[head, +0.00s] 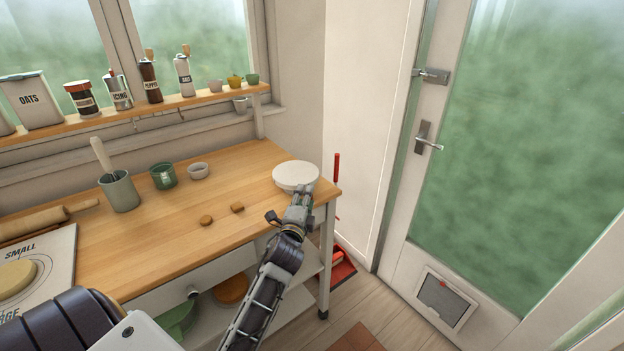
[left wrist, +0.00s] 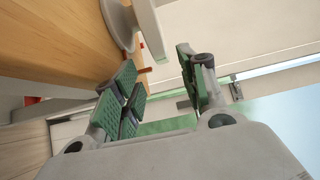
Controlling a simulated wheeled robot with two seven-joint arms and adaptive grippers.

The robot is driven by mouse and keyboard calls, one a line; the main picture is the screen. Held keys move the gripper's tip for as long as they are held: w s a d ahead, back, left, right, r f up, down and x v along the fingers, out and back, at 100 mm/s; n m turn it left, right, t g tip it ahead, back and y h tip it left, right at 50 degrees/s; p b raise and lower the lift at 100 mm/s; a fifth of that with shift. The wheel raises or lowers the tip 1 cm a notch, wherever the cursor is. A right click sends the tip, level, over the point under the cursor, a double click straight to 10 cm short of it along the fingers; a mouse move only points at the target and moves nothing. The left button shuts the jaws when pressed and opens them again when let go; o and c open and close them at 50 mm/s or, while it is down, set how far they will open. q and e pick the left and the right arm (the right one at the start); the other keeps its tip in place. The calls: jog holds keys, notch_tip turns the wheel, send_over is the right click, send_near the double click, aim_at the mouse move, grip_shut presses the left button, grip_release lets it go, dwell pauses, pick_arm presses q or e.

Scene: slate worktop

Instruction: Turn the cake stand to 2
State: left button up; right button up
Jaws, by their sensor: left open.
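The cake stand (head: 296,174) is white and round and sits on the right end of the wooden worktop. No number 2 or other mark can be read on it. My left gripper (head: 287,203) is open at the near side of the stand, close to its rim. In the left wrist view the stand's plate (left wrist: 147,28) shows edge-on at the top, with its foot (left wrist: 118,24) beside it. The plate edge points toward the gap between the open green-padded fingers (left wrist: 157,66). I cannot tell whether they touch it.
A green utensil pot (head: 119,191), a green cup (head: 163,176) and a small bowl (head: 198,171) stand further left. The worktop (head: 160,235) ends just right of the stand, near a wall and glazed door (head: 520,140).

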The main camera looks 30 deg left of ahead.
aim_at(312, 178)
pick_arm(q)
jog(key=shift+x, duration=5.65)
grip_shut()
